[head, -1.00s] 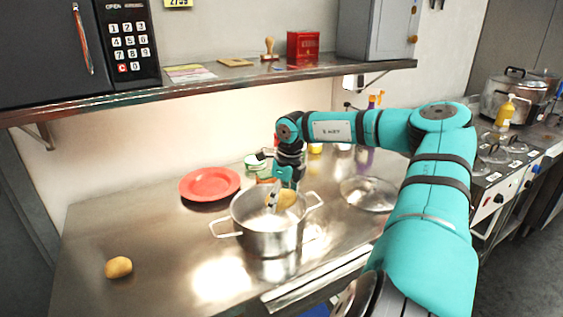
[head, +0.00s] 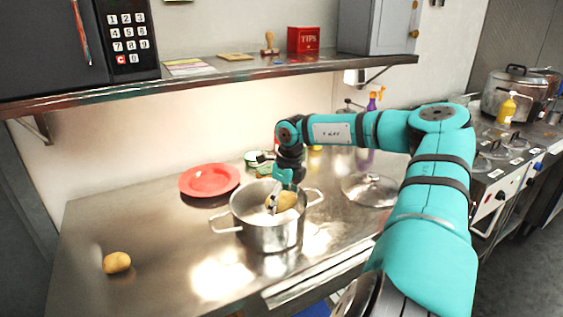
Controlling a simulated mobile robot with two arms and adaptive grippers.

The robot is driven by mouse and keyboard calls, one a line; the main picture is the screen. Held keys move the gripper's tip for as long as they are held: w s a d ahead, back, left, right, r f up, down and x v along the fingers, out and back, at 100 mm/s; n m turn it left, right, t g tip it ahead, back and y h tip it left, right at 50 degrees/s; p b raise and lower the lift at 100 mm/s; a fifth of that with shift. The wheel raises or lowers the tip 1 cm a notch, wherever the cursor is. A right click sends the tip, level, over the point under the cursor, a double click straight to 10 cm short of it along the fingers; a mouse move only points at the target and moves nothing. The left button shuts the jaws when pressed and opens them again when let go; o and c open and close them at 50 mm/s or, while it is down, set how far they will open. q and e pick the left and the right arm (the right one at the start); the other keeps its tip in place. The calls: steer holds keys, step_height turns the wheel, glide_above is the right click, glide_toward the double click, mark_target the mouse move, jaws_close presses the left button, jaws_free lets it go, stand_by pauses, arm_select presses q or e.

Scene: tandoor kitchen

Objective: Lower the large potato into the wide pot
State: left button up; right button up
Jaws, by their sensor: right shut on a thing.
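The wide steel pot (head: 268,234) stands upright and without its lid on the steel counter. My right gripper (head: 272,203) reaches down over the pot's opening from above. It is shut on a potato (head: 284,201), which sits at the level of the pot's mouth, inside its rim as seen from here. The gripper partly covers the potato, and I cannot tell whether it touches the pot. Another potato (head: 117,262) lies on the counter at the left. My left gripper does not show.
A red plate (head: 209,180) lies behind and left of the pot. A glass lid (head: 370,190) lies to its right. Small containers (head: 252,159) stand behind it, and a shelf (head: 220,77) runs above. The counter's left front is mostly clear.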

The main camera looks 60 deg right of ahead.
steer(key=o, duration=1.2)
steer(key=shift+o, duration=0.2)
